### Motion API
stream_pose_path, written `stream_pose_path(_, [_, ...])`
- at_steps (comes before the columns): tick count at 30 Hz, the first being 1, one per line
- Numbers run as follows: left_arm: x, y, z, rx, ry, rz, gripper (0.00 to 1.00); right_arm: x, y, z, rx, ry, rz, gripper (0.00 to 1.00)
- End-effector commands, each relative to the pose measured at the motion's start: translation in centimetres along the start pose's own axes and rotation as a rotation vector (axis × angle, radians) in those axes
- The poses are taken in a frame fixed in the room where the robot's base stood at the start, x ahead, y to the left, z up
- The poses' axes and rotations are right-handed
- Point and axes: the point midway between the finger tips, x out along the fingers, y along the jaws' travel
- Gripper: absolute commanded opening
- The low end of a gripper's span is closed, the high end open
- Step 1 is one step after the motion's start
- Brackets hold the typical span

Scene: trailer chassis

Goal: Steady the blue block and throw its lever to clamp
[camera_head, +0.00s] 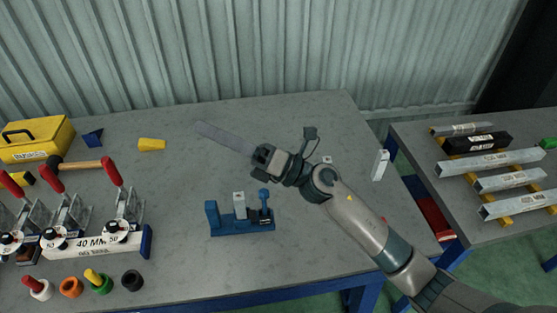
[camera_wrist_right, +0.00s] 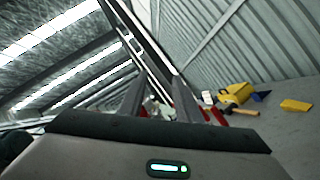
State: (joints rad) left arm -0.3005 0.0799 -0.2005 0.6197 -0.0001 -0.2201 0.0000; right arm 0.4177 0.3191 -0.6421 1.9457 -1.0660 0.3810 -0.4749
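The blue block (camera_head: 243,229) sits on the grey table near the middle of the head view. It has a raised blue jaw at its left end and a pale grey piece (camera_head: 239,207) standing in its middle. An upright lever with a blue knob (camera_head: 263,193) stands at its right end. My right gripper (camera_head: 262,156) is above and behind the block, pointing left and apart from it. In the right wrist view its two fingers (camera_wrist_right: 160,103) are spread with nothing held between them. My left gripper is not in view.
A flat grey bar (camera_head: 222,135) runs left from beside my right gripper. Toggle clamps with red handles (camera_head: 112,172) and a hammer (camera_head: 82,164) are at left. Coloured rings (camera_head: 71,287) line the front left. A second table (camera_head: 410,150) with metal bars stands at right.

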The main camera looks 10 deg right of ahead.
Motion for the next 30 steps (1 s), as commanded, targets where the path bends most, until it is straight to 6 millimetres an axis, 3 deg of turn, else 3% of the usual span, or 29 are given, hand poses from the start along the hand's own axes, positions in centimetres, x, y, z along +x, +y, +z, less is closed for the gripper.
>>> stream_pose_path(2, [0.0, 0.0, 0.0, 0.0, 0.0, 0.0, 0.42, 1.1, 0.0, -2.0, -0.143, 0.175, 0.03, 0.31])
stream_pose_path(5, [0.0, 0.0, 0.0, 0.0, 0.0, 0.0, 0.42, 1.1, -0.9, -4.9, -0.315, 0.405, 0.055, 0.31])
stream_pose_path(9, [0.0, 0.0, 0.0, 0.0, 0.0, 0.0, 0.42, -0.9, -3.8, -7.4, -0.533, 0.737, 0.064, 0.31])
stream_pose_path(11, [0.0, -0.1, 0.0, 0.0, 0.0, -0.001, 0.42, -2.4, -5.5, -7.8, -0.616, 0.882, 0.057, 0.31])
stream_pose_path(14, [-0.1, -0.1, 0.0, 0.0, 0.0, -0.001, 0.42, -5.6, -8.4, -7.1, -0.738, 1.128, 0.032, 0.31])
stream_pose_path(18, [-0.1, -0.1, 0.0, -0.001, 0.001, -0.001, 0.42, -10.5, -11.8, -4.1, -0.851, 1.439, -0.03, 0.31])
stream_pose_path(21, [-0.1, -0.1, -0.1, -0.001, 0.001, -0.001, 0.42, -13.4, -13.1, -1.5, -0.888, 1.606, -0.077, 0.31])
stream_pose_path(25, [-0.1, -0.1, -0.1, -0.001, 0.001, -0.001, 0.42, -15.6, -13.8, 0.6, -0.902, 1.729, -0.117, 0.31])
stream_pose_path(30, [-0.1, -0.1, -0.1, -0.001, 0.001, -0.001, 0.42, -16.3, -13.9, 1.3, -0.905, 1.769, -0.129, 0.31])
